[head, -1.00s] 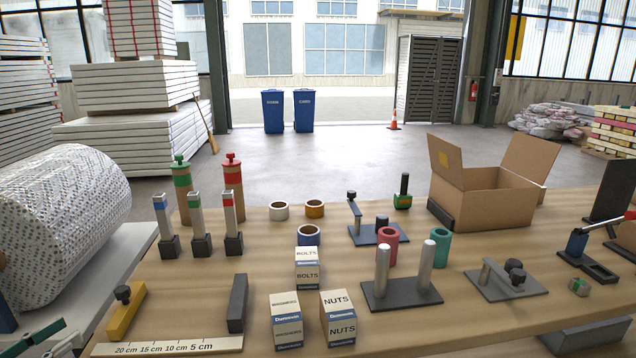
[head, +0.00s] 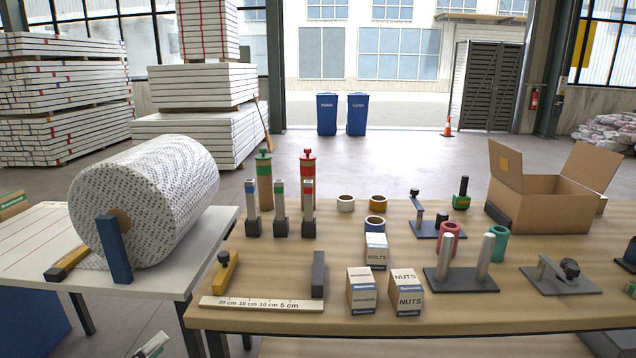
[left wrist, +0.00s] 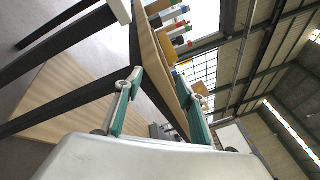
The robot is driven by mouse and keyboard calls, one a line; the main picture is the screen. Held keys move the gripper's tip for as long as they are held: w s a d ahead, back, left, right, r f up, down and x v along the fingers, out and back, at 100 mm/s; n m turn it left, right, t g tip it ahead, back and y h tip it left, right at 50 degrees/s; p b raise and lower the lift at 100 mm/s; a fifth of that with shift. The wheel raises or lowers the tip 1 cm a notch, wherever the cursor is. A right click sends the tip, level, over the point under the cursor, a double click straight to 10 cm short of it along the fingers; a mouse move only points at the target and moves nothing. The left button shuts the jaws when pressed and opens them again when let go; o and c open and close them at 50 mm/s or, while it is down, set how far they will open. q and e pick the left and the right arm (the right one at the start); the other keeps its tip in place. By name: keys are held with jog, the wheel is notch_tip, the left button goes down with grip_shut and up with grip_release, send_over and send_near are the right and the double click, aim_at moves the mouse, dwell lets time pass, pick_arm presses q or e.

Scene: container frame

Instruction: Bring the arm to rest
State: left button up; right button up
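My left gripper (head: 152,346) shows only at the bottom edge of the head view, below the gap between the white table and the wooden workbench. Most of it is cut off. In the left wrist view the left gripper (left wrist: 163,100) has its two green-padded fingers spread apart, with nothing held between them. The wooden workbench (head: 450,318) lies to its right in the head view. The wrist view is tilted, and a wooden table surface and dark legs show beyond the fingers. My right gripper is not in view.
The white table (head: 40,245) with a large wrapped roll (head: 150,200) stands at the left. The workbench carries a ruler (head: 262,304), small boxes (head: 407,293), metal fixtures and an open cardboard box (head: 545,200). A narrow gap separates the two tables.

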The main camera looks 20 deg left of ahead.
pick_arm(q)
jog(key=s+d+f+n+g+p, duration=0.1)
jog(key=s+d+f+n+g, duration=0.3)
jog(key=d+f+n, duration=0.7)
jog(key=s+d+f+n+g+p, duration=0.1)
jog(key=s+d+f+n+g, duration=0.3)
jog(key=d, duration=1.2)
jog(key=s+f+n, duration=0.4)
jog(key=f+n, duration=0.3)
jog(key=shift+s+d+n, duration=0.15)
jog(key=shift+d+n, duration=0.15)
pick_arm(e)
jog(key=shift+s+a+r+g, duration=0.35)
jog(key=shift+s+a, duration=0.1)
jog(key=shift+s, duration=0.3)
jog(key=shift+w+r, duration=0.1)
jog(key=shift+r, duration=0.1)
